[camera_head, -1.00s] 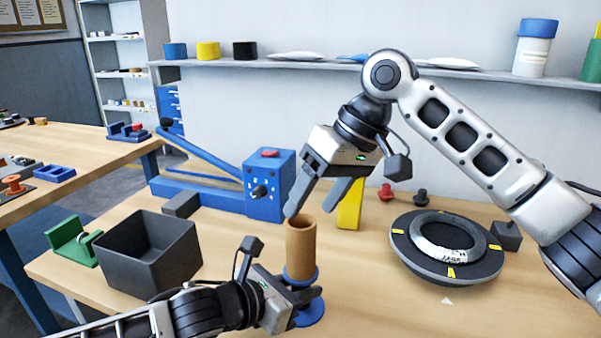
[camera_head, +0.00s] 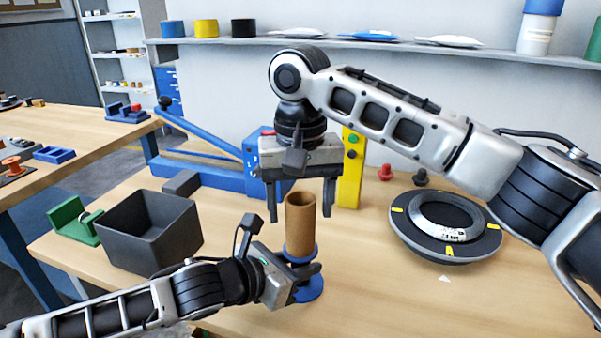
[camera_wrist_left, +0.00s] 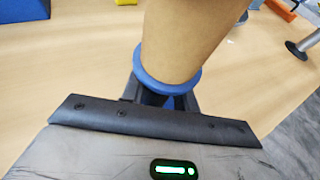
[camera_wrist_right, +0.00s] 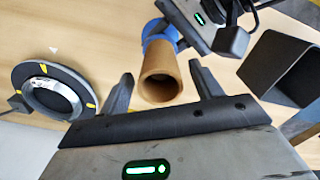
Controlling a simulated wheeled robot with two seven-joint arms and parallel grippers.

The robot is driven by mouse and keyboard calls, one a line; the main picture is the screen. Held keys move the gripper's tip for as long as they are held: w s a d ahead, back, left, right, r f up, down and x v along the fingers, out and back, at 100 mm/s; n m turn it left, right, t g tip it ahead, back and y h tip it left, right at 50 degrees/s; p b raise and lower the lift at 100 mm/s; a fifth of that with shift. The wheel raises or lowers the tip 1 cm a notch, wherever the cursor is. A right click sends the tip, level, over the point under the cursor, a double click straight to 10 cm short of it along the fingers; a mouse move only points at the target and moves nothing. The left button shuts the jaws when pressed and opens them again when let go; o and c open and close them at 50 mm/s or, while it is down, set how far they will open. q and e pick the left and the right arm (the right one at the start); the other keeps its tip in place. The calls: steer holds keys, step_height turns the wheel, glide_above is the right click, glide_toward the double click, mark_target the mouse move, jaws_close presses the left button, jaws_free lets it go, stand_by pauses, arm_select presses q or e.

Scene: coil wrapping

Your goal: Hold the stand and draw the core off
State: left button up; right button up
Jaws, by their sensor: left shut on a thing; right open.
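A brown tube-shaped core (camera_head: 300,226) stands upright on a blue stand (camera_head: 310,290) on the table. In the right wrist view I look down into the hollow end of the core (camera_wrist_right: 160,88). My left gripper (camera_head: 307,281) is shut on the stand below its upper blue flange; the left wrist view shows that flange (camera_wrist_left: 168,84) and the core's lower part above my jaws. My right gripper (camera_head: 301,212) points down, open, with one finger on each side of the core's upper part. In the right wrist view neither finger touches the core.
A dark open bin (camera_head: 150,240) stands left of the stand, with a green fixture (camera_head: 74,222) beyond it. A blue lever machine (camera_head: 215,178) and a yellow post (camera_head: 350,170) stand behind. A black ring with yellow marks (camera_head: 446,228) lies to the right. Clear table lies between.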

steer(key=shift+f, duration=1.35)
steer(key=c, duration=1.2)
steer(key=shift+r, duration=0.15)
